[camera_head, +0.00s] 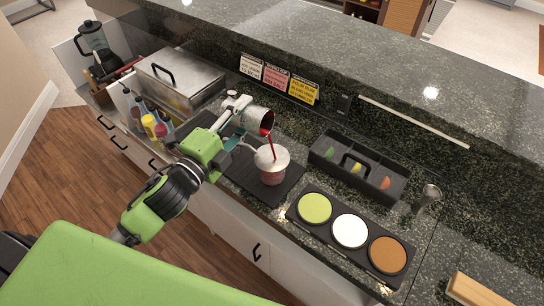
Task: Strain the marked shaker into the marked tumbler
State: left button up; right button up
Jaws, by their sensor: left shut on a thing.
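The metal shaker (259,119) is held tilted above the counter with its mouth toward the lower right. A red stream (271,145) runs from its mouth down to the tumbler (273,176). The tumbler stands upright on the dark mat (243,183) and looks reddish, with a pale, wide top. My left gripper (238,124) is shut on the shaker from its left side. The markings on the shaker and tumbler are too small to make out. My right gripper is not in view.
A black caddy (333,150) with garnishes stands right of the tumbler. A tray of three rimmer dishes (300,207) lies in front. A metal jigger (430,194) is at right. Bottles (150,124) and a steel bin (190,75) stand at left. Signs (277,77) line the raised ledge.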

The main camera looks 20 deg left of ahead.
pick_arm(q)
jog(key=shift+d+f+m, duration=0.1)
jog(key=shift+m, duration=0.4)
